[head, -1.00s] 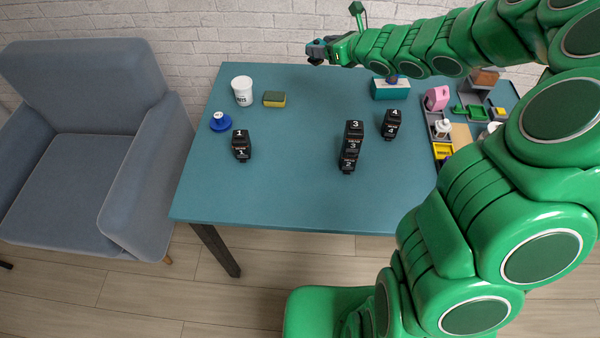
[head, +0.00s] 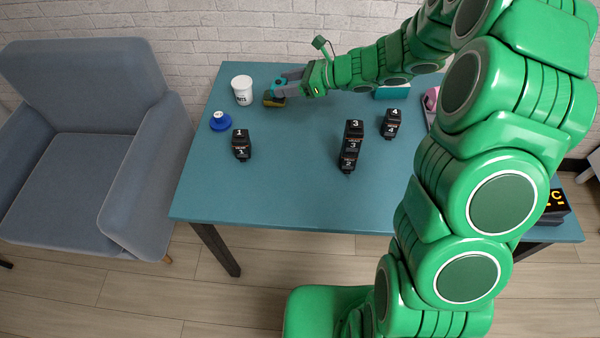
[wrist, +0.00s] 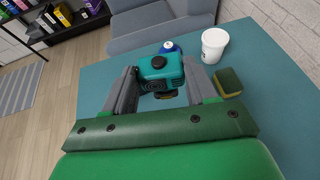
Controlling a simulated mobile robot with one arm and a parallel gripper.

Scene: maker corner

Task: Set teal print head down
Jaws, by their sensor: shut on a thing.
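The teal print head (wrist: 160,72) is between the grey fingers of my gripper (wrist: 153,88) in the wrist view, with a round dark cap on top. My gripper (head: 287,82) is shut on it. In the head view the gripper is over the back left of the blue-green table (head: 270,180), close to the sponge (head: 273,103), and the print head is mostly hidden by the fingers. In the wrist view the sponge (wrist: 228,81) lies just right of the right finger. I cannot tell how high the print head is above the table.
A white cup (head: 242,90) and a blue round object (head: 219,121) stand at the left. Black numbered blocks stand at the left (head: 240,145), middle (head: 351,147) and right (head: 391,123). A teal box (head: 391,92) is partly behind my arm. The front left tabletop is clear.

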